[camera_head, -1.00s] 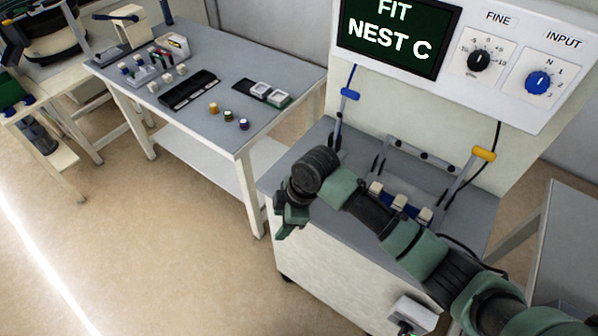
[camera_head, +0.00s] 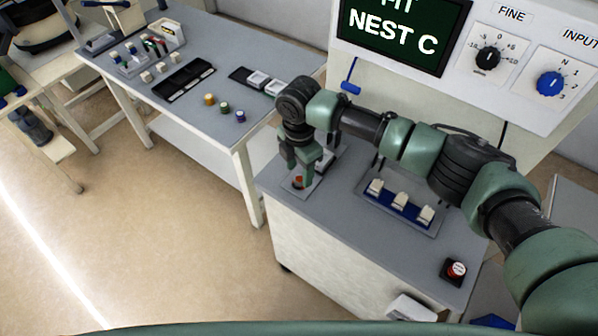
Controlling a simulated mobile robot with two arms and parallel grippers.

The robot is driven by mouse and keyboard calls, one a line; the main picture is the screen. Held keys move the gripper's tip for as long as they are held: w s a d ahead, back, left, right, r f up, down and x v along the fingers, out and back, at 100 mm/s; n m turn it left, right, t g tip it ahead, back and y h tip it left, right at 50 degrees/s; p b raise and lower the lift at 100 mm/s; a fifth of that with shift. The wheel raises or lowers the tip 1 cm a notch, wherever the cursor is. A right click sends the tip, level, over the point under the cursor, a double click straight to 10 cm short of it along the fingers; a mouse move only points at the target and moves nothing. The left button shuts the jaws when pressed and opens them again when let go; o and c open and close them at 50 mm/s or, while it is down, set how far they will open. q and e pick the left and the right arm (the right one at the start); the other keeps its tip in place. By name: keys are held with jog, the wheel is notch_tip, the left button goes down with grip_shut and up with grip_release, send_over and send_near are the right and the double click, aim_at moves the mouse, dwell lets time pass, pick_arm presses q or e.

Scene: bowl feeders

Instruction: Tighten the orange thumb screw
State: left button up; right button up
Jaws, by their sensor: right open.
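A small orange-red knob, which looks like the orange thumb screw (camera_head: 299,181), sits on a small grey plate (camera_head: 313,187) at the left end of the grey machine bench. My right gripper (camera_head: 298,172) points down at it, open, with its fingertips close to the knob. The fingers partly hide the knob, and I cannot tell whether they are around it or just above it. My left gripper is not in view.
Behind is a panel with a "NEST C" screen (camera_head: 392,35). A blue-handled lever (camera_head: 351,88) rises beside my right wrist. A side table (camera_head: 215,75) holds small parts.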

aim_at(299, 181)
jog(key=shift+f, duration=1.15)
jog(key=shift+c, duration=0.2)
grip_shut()
